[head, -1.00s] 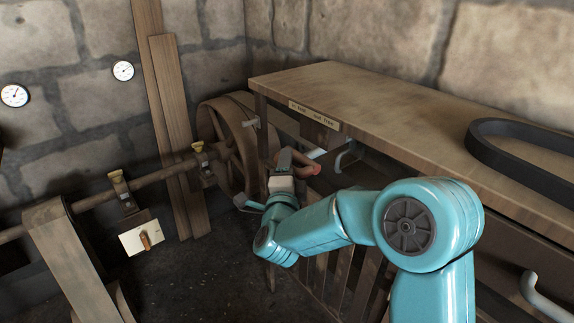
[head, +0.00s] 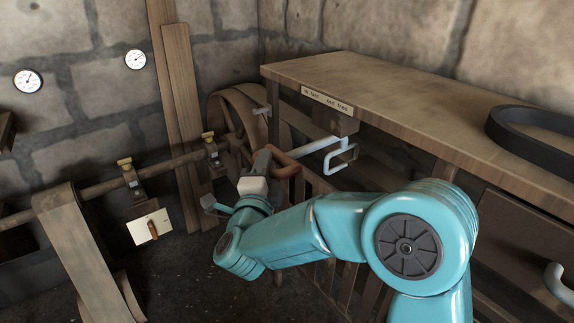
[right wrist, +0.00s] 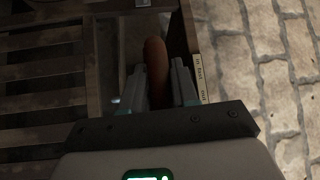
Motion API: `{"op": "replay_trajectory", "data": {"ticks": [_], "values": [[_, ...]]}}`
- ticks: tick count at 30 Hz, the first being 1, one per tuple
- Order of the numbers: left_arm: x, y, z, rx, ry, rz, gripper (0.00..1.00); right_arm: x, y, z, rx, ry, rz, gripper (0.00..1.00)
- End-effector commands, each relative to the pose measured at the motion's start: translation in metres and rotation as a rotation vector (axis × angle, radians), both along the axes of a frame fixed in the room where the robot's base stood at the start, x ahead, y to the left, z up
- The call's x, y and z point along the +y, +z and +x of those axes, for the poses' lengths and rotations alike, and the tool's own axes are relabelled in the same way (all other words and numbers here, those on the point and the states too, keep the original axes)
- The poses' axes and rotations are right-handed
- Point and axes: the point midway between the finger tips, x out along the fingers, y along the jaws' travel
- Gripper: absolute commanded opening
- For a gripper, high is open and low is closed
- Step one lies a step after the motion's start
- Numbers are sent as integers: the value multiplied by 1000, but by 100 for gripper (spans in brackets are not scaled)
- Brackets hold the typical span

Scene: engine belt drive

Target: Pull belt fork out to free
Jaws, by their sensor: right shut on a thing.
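The belt fork shows under the front edge of the bench as a pale metal rod with a bent fork (head: 341,157). Its reddish-brown handle (head: 291,166) is at the rod's left end. My right gripper (head: 278,160) is shut on this handle. In the right wrist view the brown handle (right wrist: 155,68) stands between the two fingers. The rod runs from the handle to a bracket under the bench label (head: 327,101). The fingertips are partly hidden in the head view. My left gripper is not in view.
The wooden bench (head: 400,95) stands at right, with a black belt (head: 530,130) on top. A large belt wheel (head: 238,115) and a shaft (head: 165,165) are at left. A wooden slatted rack (head: 325,195) lies below the bench.

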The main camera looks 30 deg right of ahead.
Motion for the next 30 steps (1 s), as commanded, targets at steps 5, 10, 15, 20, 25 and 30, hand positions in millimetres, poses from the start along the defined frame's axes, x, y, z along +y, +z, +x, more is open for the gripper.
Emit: {"op": "replay_trajectory", "data": {"ticks": [5, 10, 15, 20, 25, 30], "values": [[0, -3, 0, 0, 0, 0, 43, 12, 0, -1, 2, 4, 1, 0], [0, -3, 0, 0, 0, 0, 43, 13, 0, -1, 3, 5, 0, 0], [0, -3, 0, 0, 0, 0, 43, 13, 0, -1, 4, 6, 0, 49], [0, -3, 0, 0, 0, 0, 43, 12, 0, -1, 3, 4, 0, 49], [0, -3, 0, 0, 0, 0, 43, 14, 0, -5, 1, 3, 1, 49], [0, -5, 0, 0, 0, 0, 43, 34, -5, -27, 2, 8, -1, 49]]}}
